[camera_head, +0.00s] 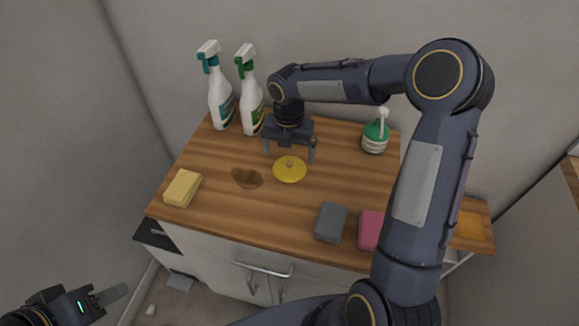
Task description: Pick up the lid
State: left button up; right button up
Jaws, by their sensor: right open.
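The lid (290,174) is a yellow disc with a small brown knob. It lies flat on the wooden counter near its middle. My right gripper (290,158) points down just above and behind the lid in the picture. Its two fingers are spread apart, one toward each side of the knob, and nothing is between them. I cannot tell how high the fingertips are above the counter. My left gripper (112,294) is at the bottom left, off the counter and far from the lid; its finger opening cannot be made out.
A brown stain (247,178) lies left of the lid. A yellow sponge (183,188) is at the left. A grey sponge (331,222) and a pink sponge (370,230) lie at the front. Two spray bottles (221,100) and a green-white pump bottle (375,136) stand at the back.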

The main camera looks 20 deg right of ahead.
aim_at(290, 163)
notch_tip(290, 163, down, 4)
jog(key=shift+d+f, duration=0.15)
jog(key=shift+f, duration=0.05)
jog(key=shift+c, duration=0.3)
jog(key=c, duration=1)
jog(key=shift+s, duration=0.1)
jog(key=shift+c, duration=1.3)
